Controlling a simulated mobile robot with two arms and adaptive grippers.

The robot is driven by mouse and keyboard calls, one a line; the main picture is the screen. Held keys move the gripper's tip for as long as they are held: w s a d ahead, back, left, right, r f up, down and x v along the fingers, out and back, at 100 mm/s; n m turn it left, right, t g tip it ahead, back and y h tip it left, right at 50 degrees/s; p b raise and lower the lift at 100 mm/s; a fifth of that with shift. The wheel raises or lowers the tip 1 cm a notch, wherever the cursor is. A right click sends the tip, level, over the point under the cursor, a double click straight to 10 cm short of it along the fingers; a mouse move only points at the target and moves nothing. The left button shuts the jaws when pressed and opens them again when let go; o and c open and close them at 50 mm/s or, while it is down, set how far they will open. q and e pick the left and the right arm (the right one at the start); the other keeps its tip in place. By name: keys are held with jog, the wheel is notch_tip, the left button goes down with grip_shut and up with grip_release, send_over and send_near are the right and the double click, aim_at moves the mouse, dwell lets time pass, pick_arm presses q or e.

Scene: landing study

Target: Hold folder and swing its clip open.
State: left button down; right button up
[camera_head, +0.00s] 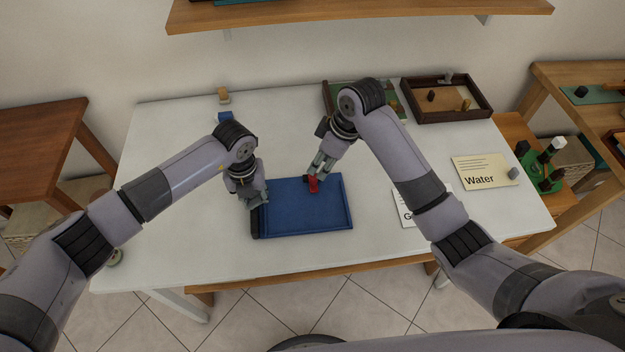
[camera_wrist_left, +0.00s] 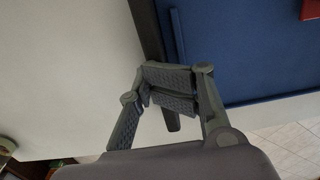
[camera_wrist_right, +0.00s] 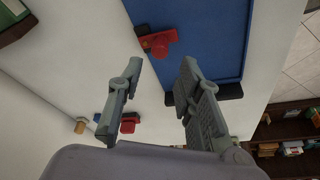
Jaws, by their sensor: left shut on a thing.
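The blue folder (camera_head: 328,222) lies flat on the white table, with a dark strip along its left edge. Its red clip (camera_head: 313,185) sits near the far edge on a dark base; it also shows in the right wrist view (camera_wrist_right: 160,40). My left gripper (camera_head: 258,200) is shut on the dark left edge of the folder (camera_wrist_left: 250,50); its fingers nearly meet there in the left wrist view (camera_wrist_left: 168,88). My right gripper (camera_head: 319,170) is open and empty just beyond the clip. In the right wrist view its fingertips (camera_wrist_right: 160,66) point toward the clip; contact cannot be told.
A blue block (camera_head: 225,117) and a wooden block (camera_head: 223,96) stand at the back left. A dark tray (camera_head: 446,117) and a green tray stand at the back. A "Water" card (camera_head: 483,173) and a partly hidden card lie at right.

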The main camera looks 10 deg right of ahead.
aim_at(314, 177)
jog(key=shift+x, duration=3.45)
jog(key=shift+s, duration=0.1)
jog(key=shift+c, duration=0.2)
grip_shut()
